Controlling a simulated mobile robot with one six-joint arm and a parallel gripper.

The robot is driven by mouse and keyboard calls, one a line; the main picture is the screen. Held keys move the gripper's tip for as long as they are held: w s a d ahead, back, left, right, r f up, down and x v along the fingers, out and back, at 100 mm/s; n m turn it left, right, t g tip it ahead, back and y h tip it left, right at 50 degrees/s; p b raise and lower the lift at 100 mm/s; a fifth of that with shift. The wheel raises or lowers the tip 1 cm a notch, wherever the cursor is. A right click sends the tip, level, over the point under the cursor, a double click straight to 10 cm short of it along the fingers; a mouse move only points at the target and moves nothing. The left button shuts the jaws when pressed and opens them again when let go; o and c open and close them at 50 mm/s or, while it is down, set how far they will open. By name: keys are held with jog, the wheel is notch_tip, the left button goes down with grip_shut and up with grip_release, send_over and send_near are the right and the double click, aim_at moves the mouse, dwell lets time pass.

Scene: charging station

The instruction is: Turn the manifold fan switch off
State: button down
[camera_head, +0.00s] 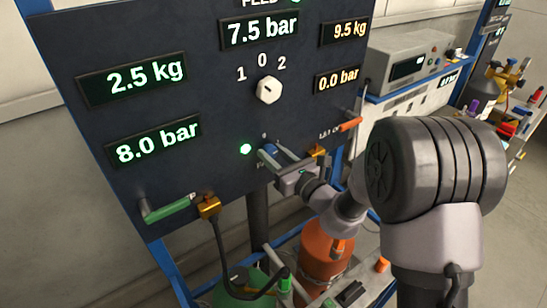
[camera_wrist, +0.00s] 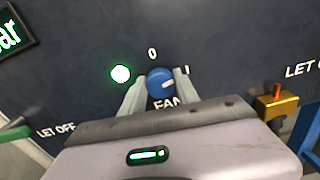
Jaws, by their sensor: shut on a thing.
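The fan switch is a round blue knob (camera_wrist: 157,80) on the dark panel, labelled FAN, with a 0 above it and an I to its upper right. A pale mark on the knob points right, towards the I side. A green lamp (camera_wrist: 121,74) to its left is lit. In the wrist view my gripper (camera_wrist: 160,88) has one finger on each side of the knob and is shut on it. In the head view my gripper (camera_head: 276,158) reaches the panel from the lower right and partly hides the blue knob (camera_head: 267,150) and its label.
A white selector (camera_head: 268,90) marked 1, 0, 2 sits above. A green lever (camera_head: 165,211) and brass fitting (camera_head: 208,206) are at lower left, an orange lever (camera_head: 350,124) at right. An orange cylinder (camera_head: 322,252) and green cylinder (camera_head: 238,291) stand below.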

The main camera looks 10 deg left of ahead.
jog(key=n+b, duration=0.4)
jog(key=shift+f+n, duration=0.2)
jog(key=shift+n, duration=0.1)
jog(key=n+b, duration=0.4)
jog(key=b, duration=0.1)
jog(key=shift+s+f+n, duration=0.1)
jog(key=shift+f+n, duration=0.05)
jog(key=shift+n, duration=0.15)
jog(key=n+b, duration=0.3)
jog(key=b, duration=0.1)
jog(key=shift+a+r+n+b, duration=0.1)
jog(key=shift+r+n+b, duration=0.1)
jog(key=shift+n+b, duration=1.15)
jog(key=shift+n+p, duration=0.35)
jog(key=shift+n, duration=0.2)
jog(key=c, duration=0.9)
grip_release()
